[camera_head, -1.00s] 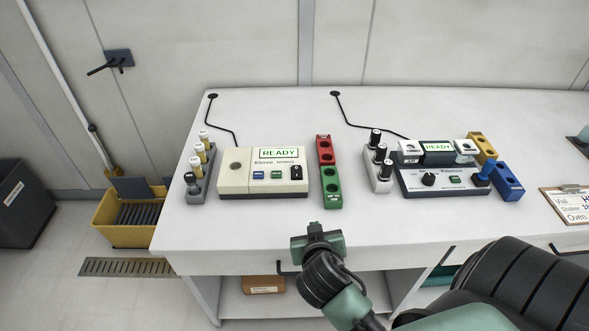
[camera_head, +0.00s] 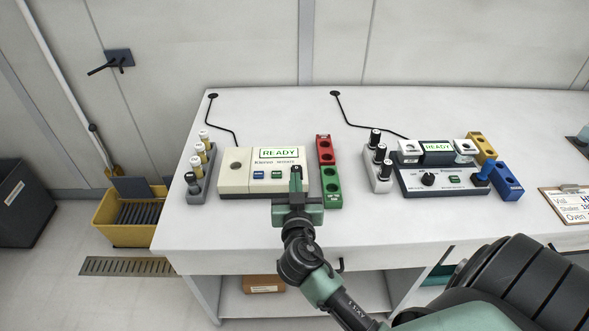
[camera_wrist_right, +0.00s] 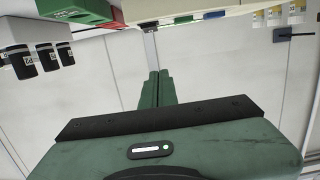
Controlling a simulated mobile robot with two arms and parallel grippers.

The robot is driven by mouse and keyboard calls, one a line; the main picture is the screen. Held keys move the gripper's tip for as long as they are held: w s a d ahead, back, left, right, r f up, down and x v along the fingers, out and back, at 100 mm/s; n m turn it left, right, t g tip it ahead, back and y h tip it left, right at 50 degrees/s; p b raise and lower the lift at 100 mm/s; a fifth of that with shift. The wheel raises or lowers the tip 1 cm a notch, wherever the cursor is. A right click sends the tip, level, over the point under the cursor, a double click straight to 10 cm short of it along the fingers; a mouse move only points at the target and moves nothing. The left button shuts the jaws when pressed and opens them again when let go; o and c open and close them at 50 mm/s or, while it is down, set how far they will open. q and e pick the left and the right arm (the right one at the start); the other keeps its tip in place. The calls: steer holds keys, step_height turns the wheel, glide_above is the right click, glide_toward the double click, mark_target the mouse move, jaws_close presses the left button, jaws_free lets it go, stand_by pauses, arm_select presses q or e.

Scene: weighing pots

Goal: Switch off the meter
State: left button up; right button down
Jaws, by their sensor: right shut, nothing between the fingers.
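In the right wrist view the shut green fingers (camera_wrist_right: 157,90) show near a cream edge (camera_wrist_right: 180,9) at the top. My left gripper is not in view.
A red block (camera_head: 325,150) and a green block (camera_head: 331,187) stand just right of the meter. A vial rack (camera_head: 201,180) stands to its left. A grey instrument (camera_head: 440,181), also showing READY, stands farther right. The bench front (camera_head: 230,235) is clear.

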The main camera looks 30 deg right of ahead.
steer(key=p, duration=0.3)
glide_above(295, 170)
steer(key=v, duration=0.2)
steer(key=shift+a+f, duration=0.15)
steer(key=shift+f, duration=0.3)
step_height(295, 170, down, 3)
steer(key=shift+r, duration=0.1)
steer(key=shift+w+f, duration=0.1)
steer(key=shift+f, duration=0.65)
